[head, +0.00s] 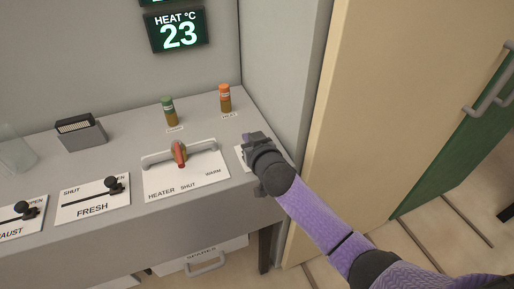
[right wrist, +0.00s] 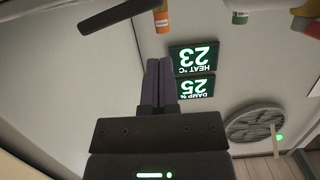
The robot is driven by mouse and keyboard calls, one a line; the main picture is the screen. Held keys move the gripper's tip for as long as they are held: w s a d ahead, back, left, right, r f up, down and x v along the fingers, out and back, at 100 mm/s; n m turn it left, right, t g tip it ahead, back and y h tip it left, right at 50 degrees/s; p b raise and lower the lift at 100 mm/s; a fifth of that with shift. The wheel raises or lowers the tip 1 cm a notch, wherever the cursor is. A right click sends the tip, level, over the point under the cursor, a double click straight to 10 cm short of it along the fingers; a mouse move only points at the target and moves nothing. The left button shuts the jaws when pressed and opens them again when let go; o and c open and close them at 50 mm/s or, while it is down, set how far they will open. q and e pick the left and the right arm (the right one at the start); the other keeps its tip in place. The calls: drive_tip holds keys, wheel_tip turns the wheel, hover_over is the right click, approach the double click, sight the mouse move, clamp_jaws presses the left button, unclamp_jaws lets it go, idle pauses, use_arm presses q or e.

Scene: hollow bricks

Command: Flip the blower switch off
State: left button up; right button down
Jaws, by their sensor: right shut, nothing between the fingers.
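My right gripper (head: 254,142) is shut and empty, over the right end of the grey counter. A small white plate (head: 239,154) shows only at its left edge beside the gripper. The rest of that plate is hidden by the gripper and forearm, so I cannot read it or see a switch on it. In the right wrist view, the shut fingers (right wrist: 159,64) point up the picture. A dark bar (right wrist: 118,16) lies beyond their tips; I cannot tell what it belongs to. A round fan (right wrist: 254,124) with a green light shows there too. My left gripper is not in view.
The heater plate (head: 187,176) with a red-tipped lever (head: 179,153) lies left of the gripper. The fresh slider plate (head: 92,199) is farther left. Green-capped (head: 170,111) and orange-capped (head: 225,98) bottles stand behind. A grey wall (head: 290,75) rises close on the right.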

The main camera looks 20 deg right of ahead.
drive_tip(key=shift+s+a+r, duration=0.15)
drive_tip(key=shift+s+r, duration=0.25)
drive_tip(key=shift+s, duration=0.25)
drive_tip(key=shift+s+a+r, duration=0.15)
drive_tip(key=shift+s+r, duration=0.2)
drive_tip(key=shift+s, duration=0.25)
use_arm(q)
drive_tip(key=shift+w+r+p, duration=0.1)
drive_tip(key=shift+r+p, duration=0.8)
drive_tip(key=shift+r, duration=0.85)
use_arm(e)
drive_tip(key=v, duration=0.7)
drive_tip(key=shift+s+f, duration=0.25)
